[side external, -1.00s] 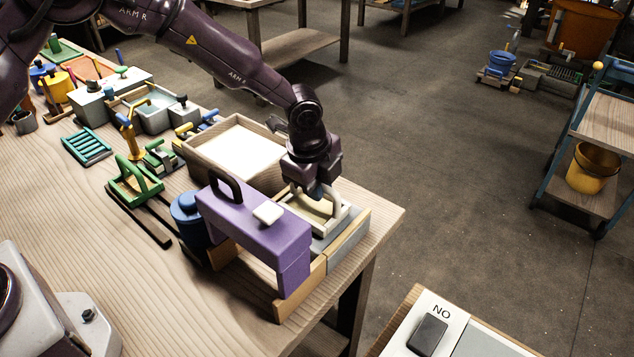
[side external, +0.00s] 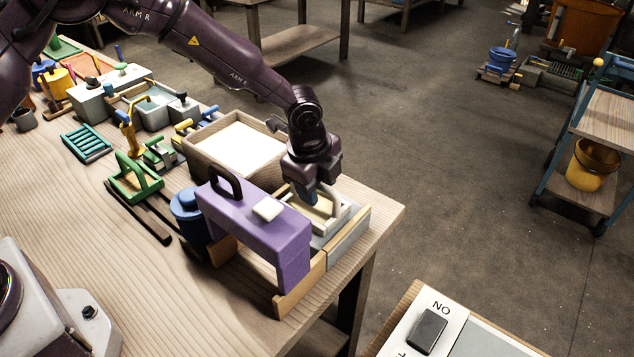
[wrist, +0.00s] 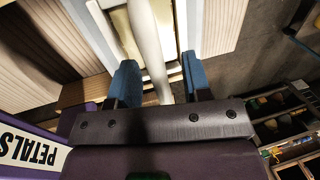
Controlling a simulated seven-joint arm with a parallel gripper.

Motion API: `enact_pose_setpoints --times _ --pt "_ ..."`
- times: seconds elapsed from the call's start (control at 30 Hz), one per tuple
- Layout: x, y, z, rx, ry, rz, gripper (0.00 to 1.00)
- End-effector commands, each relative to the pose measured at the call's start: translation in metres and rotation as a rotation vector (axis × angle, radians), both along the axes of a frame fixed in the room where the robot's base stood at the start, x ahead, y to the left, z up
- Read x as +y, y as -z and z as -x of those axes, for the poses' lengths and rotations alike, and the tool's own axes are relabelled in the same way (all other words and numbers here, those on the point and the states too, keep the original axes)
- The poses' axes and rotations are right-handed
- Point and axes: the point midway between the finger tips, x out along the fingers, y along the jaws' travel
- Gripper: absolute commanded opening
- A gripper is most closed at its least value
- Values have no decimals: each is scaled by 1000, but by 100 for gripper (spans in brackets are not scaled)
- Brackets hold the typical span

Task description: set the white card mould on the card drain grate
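The white card mould (side external: 341,211) is a pale frame with an arched handle, sitting low at the right end of the table behind a purple block. My gripper (side external: 314,198) is down at its handle. In the wrist view the white handle (wrist: 146,45) runs between the two blue fingertips of my gripper (wrist: 162,82), with a gap on each side. The gripper is open and holds nothing. A teal slatted grate (side external: 86,143) lies flat at the left of the table; I cannot tell for certain that it is the card drain grate.
A purple bridge-shaped block (side external: 255,225) with a black handle stands right beside the mould. A wooden vat (side external: 205,158) with white contents is behind. A blue pot (side external: 187,213) and green handled frame (side external: 137,182) stand to the left.

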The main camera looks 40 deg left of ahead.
Motion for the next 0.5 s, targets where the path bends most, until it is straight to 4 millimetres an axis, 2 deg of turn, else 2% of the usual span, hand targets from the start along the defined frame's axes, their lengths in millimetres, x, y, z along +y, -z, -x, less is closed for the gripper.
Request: enact_pose_setpoints --times 0.27,0.37,0.5 --pt "0 -4 1 -1 0 0 44" --pt "0 -16 3 -2 -1 0 44" --pt "0 -45 8 -5 0 0 44"
